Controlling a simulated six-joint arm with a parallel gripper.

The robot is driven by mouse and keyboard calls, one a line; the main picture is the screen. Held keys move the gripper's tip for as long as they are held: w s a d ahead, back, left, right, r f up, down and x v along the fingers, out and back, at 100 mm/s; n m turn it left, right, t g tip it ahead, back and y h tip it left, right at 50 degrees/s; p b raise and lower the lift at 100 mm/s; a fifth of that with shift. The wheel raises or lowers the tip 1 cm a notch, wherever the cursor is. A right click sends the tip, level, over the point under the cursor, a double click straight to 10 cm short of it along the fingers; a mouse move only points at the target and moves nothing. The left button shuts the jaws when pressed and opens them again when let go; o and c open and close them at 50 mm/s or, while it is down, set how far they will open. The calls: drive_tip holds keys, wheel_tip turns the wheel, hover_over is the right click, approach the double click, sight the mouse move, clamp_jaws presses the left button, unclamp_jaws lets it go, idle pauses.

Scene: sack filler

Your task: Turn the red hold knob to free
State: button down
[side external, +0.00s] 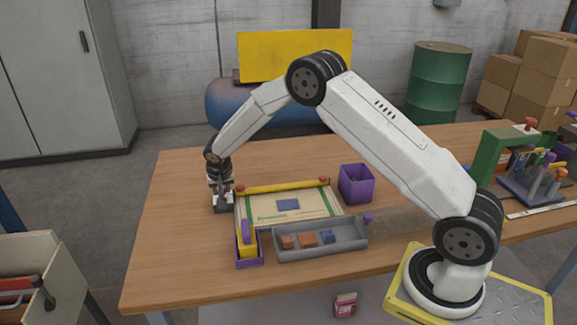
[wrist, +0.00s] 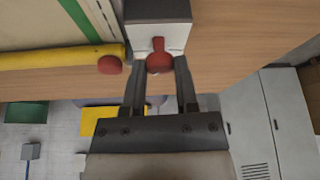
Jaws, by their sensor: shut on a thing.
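The red hold knob (wrist: 159,63) sits on the pale face of a small dark-topped box (wrist: 157,12) in the wrist view. Its short red pointer sticks up toward the top of the picture. My gripper (wrist: 159,72) has one finger on each side of the knob and is shut on it. In the side external view my gripper (side external: 222,203) points down at the left end of the yellow bar, and the knob cannot be made out there.
A yellow bar (side external: 285,187) with red ends lies across a printed sack (side external: 310,211) just right of my gripper. A grey tray (side external: 345,246) with blocks, a purple bin (side external: 356,184) and a purple holder (side external: 249,263) stand nearby. The left of the table is clear.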

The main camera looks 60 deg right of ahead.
drive_tip(key=shift+s+d+n+t+y, duration=0.15)
drive_tip(key=shift+n+y, duration=0.25)
drive_tip(key=shift+n, duration=0.7)
drive_tip(key=shift+w+n+t+y, duration=0.1)
drive_tip(key=shift+n+t+y, duration=0.25)
drive_tip(key=shift+n, duration=0.75)
drive_tip(key=shift+d+n+y, duration=0.1)
drive_tip(key=shift+n+y, duration=0.75)
drive_tip(key=shift+n, duration=1.25)
drive_tip(key=shift+d+n+y, duration=0.15)
drive_tip(key=shift+n+y, duration=0.65)
drive_tip(key=shift+n, duration=1.2)
drive_tip(key=shift+d+n+g+y, duration=0.1)
drive_tip(key=shift+n+g+y, duration=0.2)
drive_tip(key=shift+n, duration=0.7)
drive_tip(key=shift+d+n+g+y, duration=0.1)
drive_tip(key=shift+n+g+y, duration=0.2)
drive_tip(key=shift+n, duration=0.7)
drive_tip(key=shift+c, duration=1.8)
unclamp_jaws()
drive_tip(key=shift+a, duration=0.1)
drive_tip(key=shift+r, duration=0.1)
